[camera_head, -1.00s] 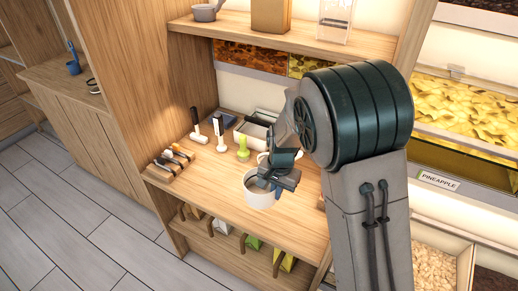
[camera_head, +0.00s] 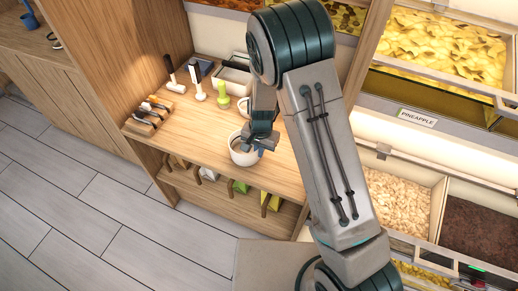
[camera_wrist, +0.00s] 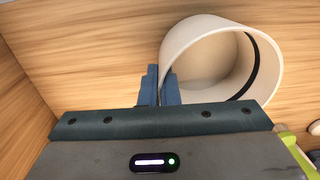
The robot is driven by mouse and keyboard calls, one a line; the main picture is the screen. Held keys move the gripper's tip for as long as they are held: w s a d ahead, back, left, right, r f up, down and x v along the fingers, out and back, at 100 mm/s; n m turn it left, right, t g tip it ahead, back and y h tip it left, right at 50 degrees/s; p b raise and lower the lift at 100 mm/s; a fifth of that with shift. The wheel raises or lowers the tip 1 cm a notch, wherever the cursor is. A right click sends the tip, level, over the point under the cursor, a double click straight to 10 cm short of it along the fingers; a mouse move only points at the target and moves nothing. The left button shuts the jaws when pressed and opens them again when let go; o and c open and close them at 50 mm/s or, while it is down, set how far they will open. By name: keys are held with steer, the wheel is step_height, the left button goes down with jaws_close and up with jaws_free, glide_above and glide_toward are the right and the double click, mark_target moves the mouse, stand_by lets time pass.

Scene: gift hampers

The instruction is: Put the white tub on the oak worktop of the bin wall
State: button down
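The white tub (camera_head: 243,157) is at the front part of the oak worktop (camera_head: 192,137). I cannot tell whether its base touches the wood. My gripper (camera_head: 259,146) is at the tub's rim on its right side. In the wrist view, the blue fingers (camera_wrist: 160,88) are close together at the near wall of the tub (camera_wrist: 196,35) and look shut on it, one finger on each side. The tub looks empty inside and its mouth faces the wrist camera at a slant.
A green-handled tool (camera_head: 222,98), a white-handled tool (camera_head: 198,88) and a grey tray (camera_head: 236,78) stand behind. A wooden rack of tools (camera_head: 148,112) is at the left. Several coloured bags stand on the shelf below. Bins with pineapple (camera_head: 440,45) are at the right.

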steer(key=shift+f, duration=0.25)
steer(key=c, duration=1.7)
jaws_free()
steer(key=shift+r, duration=0.1)
steer(key=r, duration=0.6)
steer(key=r+b, duration=0.1)
steer(key=r, duration=0.5)
steer(key=shift+s+d+r, duration=0.1)
steer(key=shift+d+r, duration=0.05)
steer(key=shift+d, duration=0.05)
